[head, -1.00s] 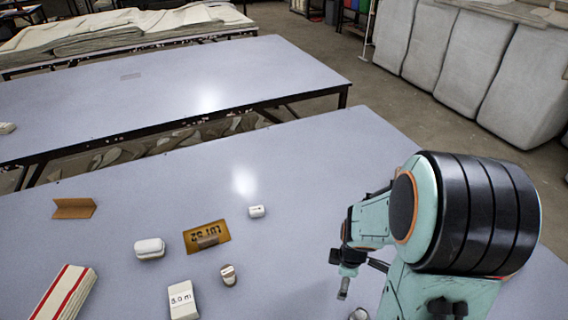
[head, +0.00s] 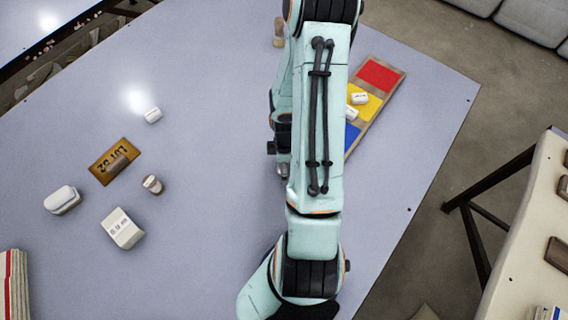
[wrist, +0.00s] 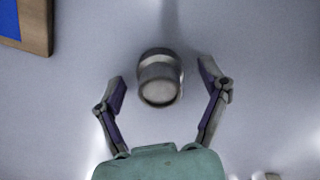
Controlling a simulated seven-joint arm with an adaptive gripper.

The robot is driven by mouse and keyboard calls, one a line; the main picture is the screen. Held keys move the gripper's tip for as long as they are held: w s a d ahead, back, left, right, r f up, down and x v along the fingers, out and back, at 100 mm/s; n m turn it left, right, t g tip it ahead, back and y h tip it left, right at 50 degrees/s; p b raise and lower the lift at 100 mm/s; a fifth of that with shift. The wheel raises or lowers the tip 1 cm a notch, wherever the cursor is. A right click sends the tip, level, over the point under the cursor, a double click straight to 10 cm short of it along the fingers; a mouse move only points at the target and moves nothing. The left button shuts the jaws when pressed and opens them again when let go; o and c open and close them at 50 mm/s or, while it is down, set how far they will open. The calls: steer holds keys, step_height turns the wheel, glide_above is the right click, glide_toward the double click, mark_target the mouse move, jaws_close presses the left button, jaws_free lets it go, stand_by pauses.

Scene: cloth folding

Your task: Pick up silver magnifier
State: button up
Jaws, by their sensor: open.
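The silver magnifier (wrist: 160,80), a short metallic cylinder with a pale round face, stands on the grey table in the wrist view. My gripper (wrist: 162,84) is open, with one finger on each side of the magnifier and a visible gap on both sides. In the head view my gripper (head: 281,150) is low over the table, partly hidden by my arm. I cannot clearly make out the magnifier there.
A wooden board (head: 393,92) with red, yellow and blue fields lies to the right, with small white items on it. On the left lie a brown label plate (head: 103,170), a white box (head: 122,229), a white rounded case (head: 62,200) and a small cylinder (head: 153,184).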

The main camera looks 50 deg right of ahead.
steer(key=c, duration=1.3)
steer(key=shift+o, duration=0.2)
